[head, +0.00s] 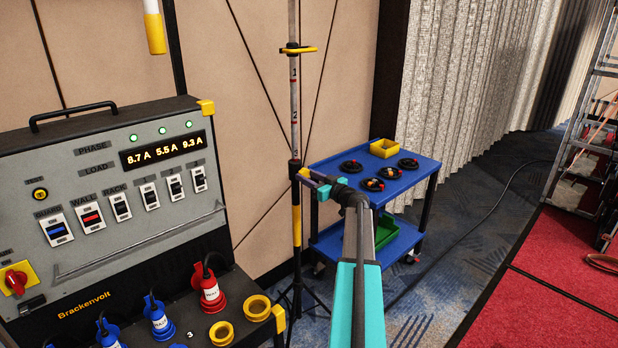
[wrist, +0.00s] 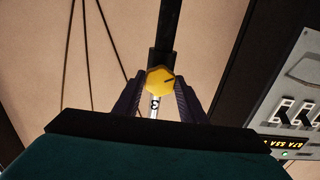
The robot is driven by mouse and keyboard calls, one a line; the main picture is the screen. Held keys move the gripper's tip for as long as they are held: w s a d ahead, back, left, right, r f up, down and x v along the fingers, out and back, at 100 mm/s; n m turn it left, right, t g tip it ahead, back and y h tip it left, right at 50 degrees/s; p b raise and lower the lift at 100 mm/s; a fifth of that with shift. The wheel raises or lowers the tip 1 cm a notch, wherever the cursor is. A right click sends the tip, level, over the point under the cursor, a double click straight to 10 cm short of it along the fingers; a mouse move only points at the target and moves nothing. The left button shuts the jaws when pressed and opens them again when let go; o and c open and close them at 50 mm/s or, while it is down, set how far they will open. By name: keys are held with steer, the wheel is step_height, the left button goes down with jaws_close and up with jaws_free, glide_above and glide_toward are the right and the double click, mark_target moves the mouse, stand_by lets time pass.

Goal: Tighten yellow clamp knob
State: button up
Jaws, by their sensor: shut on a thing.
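The yellow clamp knob (wrist: 160,80) sits between my gripper's two dark fingers in the wrist view, and the fingers touch it on both sides. It has a faceted outline and a dark line on its face. My gripper (head: 304,175) is shut on it; in the head view the gripper reaches the dark collar of the upright pole (head: 295,120), and only a small yellow part of the knob shows there. The pole has numbered marks and a yellow ring (head: 298,49) higher up. It stands upright on dark tripod legs.
A grey power panel (head: 110,180) with switches and plugs stands at the left. A red platform (head: 545,300) is at the right. Carpet between them is open, with a cable across it.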

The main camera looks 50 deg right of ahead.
stand_by(0.6)
steer(key=o, duration=1)
steer(key=shift+s, duration=0.1)
steer(key=s+b, duration=0.1)
steer(key=s, duration=0.3)
steer(key=s+b, duration=0.1)
steer(key=s, duration=0.4)
steer(key=s+a+b, duration=0.1)
steer(key=s+b, duration=0.1)
steer(key=s, duration=0.2)
steer(key=shift+s, duration=0.3)
